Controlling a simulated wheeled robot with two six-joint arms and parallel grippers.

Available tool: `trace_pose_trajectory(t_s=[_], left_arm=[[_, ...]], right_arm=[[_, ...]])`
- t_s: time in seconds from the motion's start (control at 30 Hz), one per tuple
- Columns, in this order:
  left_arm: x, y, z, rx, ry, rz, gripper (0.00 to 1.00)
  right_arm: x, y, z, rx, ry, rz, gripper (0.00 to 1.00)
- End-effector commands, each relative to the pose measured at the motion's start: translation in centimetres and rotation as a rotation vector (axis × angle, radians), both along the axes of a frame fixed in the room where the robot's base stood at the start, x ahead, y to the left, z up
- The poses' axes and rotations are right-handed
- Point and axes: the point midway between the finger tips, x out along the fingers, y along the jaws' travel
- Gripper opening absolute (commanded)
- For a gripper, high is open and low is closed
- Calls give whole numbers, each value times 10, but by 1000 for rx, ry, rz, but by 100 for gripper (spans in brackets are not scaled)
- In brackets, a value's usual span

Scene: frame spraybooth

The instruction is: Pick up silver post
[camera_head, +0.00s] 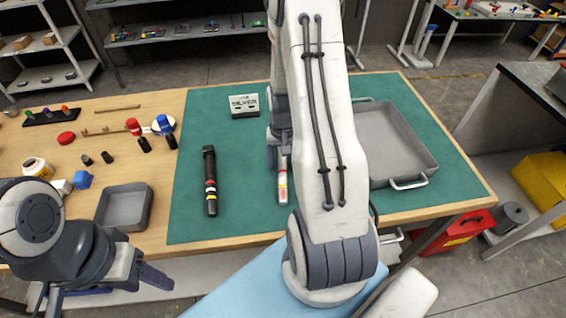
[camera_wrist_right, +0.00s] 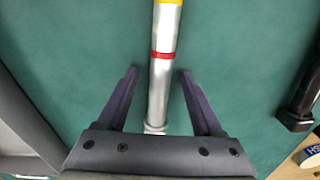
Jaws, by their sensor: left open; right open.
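The silver post (camera_head: 283,184) lies on the green mat (camera_head: 240,218), partly hidden behind my right arm in the head view. In the right wrist view the silver post (camera_wrist_right: 163,60) has a red band and a yellow band. My right gripper (camera_wrist_right: 158,88) is open, with one dark finger on each side of the post; I see green mat between each finger and the post.
A black post (camera_head: 210,180) with coloured bands lies left of the silver post. A grey tray (camera_head: 385,140) stands on the mat at right. A grey bin (camera_head: 124,207) and several small items are on the wood at left.

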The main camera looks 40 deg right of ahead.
Motion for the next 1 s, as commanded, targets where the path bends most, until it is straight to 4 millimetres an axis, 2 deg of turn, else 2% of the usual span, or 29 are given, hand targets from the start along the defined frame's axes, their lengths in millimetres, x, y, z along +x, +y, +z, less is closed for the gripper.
trace_pose_trajectory(t_s=[0.17,0.2,0.27,0.3,0.37,0.77,1.0], left_arm=[[0,0,0,0,0,0,58],[0,0,0,0,0,0,58],[0,0,0,0,0,0,58],[0,0,0,0,0,0,58],[0,0,0,0,0,0,58],[0,0,2,0,0,0,58],[0,0,19,0,0,0,58]], right_arm=[[0,0,0,-1,-1,0,68],[0,0,0,-1,-1,0,60],[0,0,0,-1,-1,0,37],[0,0,0,-1,-1,0,22],[0,0,0,-1,-1,0,0],[0,0,2,-1,-2,0,0],[1,0,21,-1,-2,0,0]])
